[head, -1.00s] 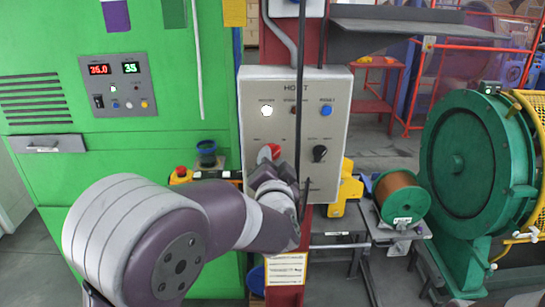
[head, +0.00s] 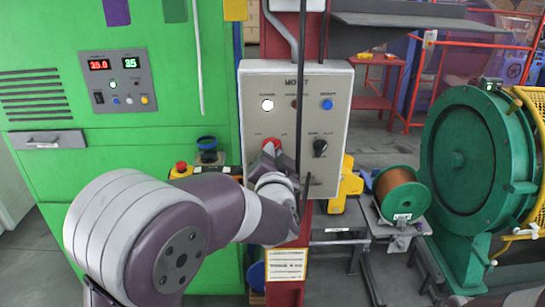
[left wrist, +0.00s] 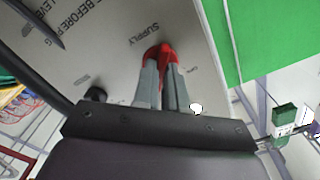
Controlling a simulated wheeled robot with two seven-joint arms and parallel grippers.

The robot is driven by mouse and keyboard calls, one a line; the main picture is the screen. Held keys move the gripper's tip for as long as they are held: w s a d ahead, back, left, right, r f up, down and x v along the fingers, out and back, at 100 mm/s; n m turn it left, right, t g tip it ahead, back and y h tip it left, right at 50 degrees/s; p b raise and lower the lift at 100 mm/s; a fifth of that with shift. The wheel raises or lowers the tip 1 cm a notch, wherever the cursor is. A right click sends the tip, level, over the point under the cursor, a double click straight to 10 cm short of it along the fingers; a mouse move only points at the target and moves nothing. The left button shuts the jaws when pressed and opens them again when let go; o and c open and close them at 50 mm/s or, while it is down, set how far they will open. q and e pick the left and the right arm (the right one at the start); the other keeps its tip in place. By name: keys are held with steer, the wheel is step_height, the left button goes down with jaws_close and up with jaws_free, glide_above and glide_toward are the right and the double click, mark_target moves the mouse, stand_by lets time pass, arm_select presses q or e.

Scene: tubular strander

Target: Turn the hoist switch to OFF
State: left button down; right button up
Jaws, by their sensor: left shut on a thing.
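The hoist box (head: 252,90) is a grey panel marked HOIST on a red post. Its red rotary switch (head: 271,143) is at the lower left of the panel front. My left gripper (head: 272,157) reaches up to it from below and is shut on its knob. In the left wrist view the grey fingers (left wrist: 160,75) close around the red knob (left wrist: 162,50), beside the word SUPPLY. The fingers hide much of the knob, so I cannot tell which mark it points to. The white lamp (head: 267,104) on the panel looks lit. My right gripper is out of view.
A black selector knob (head: 320,148) sits right of the red switch, with a blue button (head: 327,104) above it. A dark cable hangs down in front of the panel. A green cabinet (head: 100,165) stands left; a copper spool (head: 399,190) stands right.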

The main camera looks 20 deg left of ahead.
arm_select(q)
steer(key=shift+a+f+n+b, duration=0.1)
steer(key=shift+n+b, duration=2.45)
steer(key=shift+n, duration=1.65)
steer(key=shift+f+n+b, duration=0.1)
steer(key=shift+n+b, duration=2.45)
steer(key=shift+n, duration=1.65)
steer(key=shift+r, duration=0.1)
steer(key=c, duration=1.2)
jaws_free()
steer(key=v, duration=1.2)
steer(key=shift+s+b, duration=0.3)
steer(key=shift+b, duration=0.05)
